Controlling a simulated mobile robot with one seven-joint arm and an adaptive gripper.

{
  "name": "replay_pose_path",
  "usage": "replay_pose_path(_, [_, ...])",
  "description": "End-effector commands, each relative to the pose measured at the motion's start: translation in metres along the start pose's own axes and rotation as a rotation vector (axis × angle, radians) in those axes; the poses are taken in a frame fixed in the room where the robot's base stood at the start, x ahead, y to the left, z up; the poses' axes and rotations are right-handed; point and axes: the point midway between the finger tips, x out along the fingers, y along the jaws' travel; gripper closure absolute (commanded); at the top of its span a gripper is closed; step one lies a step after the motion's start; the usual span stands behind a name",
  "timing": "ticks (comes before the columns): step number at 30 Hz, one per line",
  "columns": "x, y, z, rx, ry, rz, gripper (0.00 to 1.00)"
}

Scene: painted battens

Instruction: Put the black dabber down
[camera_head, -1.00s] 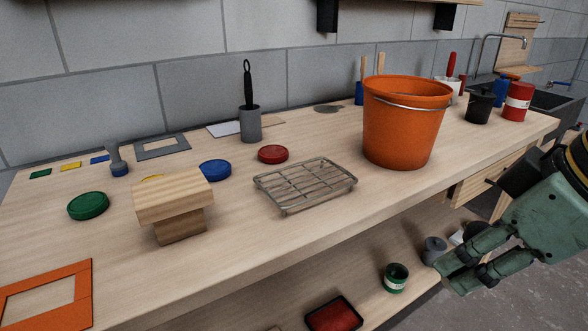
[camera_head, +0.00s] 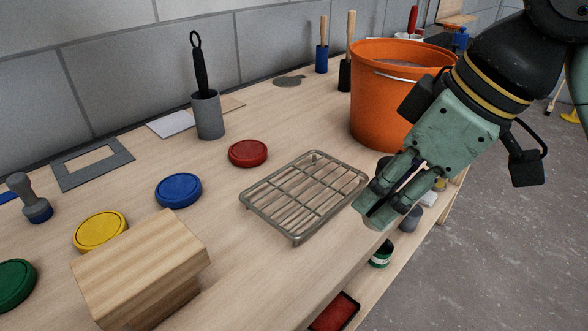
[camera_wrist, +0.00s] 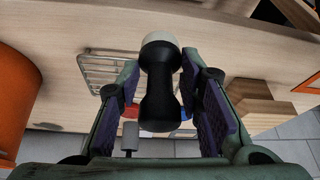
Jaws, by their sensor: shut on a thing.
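The black dabber (camera_wrist: 158,85) is in the wrist view, between the two finger pads, with a pale round end at the top of the picture. My gripper (camera_wrist: 158,75) is shut on its dark handle. In the head view my gripper (camera_head: 377,205) hangs at the front edge of the workbench (camera_head: 270,265), just right of the wire rack (camera_head: 305,195). The fingers hide most of the dabber there. The rack is empty; part of it also shows behind the left finger in the wrist view (camera_wrist: 97,72).
An orange bucket (camera_head: 385,115) stands behind my gripper. Red (camera_head: 248,153), blue (camera_head: 178,190) and yellow (camera_head: 100,230) round pads lie left of the rack. A wooden block stand (camera_head: 140,265) is at the front left. A grey cup (camera_head: 208,117) holds a black tool.

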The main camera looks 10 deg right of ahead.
Motion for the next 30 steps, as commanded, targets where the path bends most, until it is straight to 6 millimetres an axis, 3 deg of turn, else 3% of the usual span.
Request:
replay_pose_path(12, [0.043,0.036,-0.087,-0.002,-0.003,-0.001,0.95])
replay_pose_path(18, [0.062,0.05,-0.12,-0.001,-0.002,-0.001,0.95])
replay_pose_path(23, [0.07,0.055,-0.128,0.0,-0.001,0.0,0.95])
replay_pose_path(30, [0.097,0.055,-0.116,0.002,-0.001,0.001,0.95])
